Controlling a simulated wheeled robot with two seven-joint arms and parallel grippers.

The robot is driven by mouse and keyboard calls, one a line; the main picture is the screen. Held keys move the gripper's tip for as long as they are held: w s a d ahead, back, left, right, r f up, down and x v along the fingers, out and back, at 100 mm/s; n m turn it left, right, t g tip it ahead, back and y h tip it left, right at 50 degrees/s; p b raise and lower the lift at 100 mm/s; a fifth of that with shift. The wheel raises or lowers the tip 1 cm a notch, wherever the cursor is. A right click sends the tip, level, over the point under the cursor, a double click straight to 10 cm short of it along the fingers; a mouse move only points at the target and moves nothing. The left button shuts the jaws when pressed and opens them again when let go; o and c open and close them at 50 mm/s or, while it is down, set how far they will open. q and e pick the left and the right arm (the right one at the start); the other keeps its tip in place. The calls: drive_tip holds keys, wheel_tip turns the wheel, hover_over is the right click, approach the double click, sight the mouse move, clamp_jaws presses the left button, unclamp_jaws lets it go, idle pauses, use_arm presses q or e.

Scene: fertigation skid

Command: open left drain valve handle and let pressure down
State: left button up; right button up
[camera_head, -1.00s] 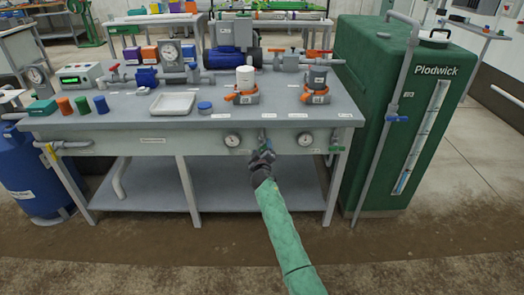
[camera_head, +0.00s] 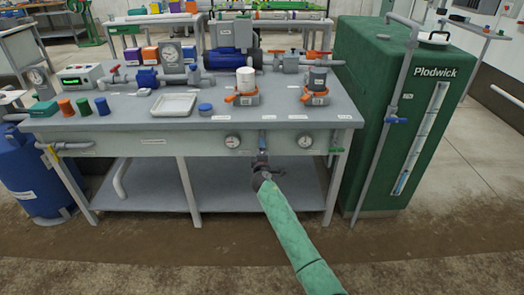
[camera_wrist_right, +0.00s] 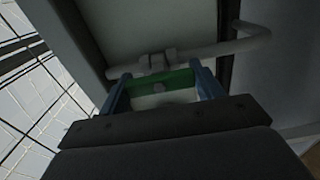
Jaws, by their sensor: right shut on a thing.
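The left drain valve hangs under the front edge of the bench, below the left gauge side. My right gripper (camera_head: 262,150) reaches up to it from below. In the right wrist view, my right gripper (camera_wrist_right: 160,88) has its two blue fingers on either side of a green handle (camera_wrist_right: 165,81), shut on it. A grey pipe with a fitting (camera_wrist_right: 158,62) runs just behind the handle. In the head view the gripper hides most of this valve. My left gripper is out of view.
A lower shelf (camera_head: 140,190) lies beneath the bench (camera_head: 120,121). A large green tank (camera_head: 375,60) stands close on the right. The floor in front is clear.

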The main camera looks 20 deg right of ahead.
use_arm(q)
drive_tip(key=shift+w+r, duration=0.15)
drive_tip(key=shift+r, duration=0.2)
use_arm(e)
drive_tip(key=shift+n, duration=0.3)
drive_tip(key=shift+a, duration=0.1)
drive_tip(key=o, duration=1)
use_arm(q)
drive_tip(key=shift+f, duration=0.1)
use_arm(e)
drive_tip(key=shift+v, duration=3.9)
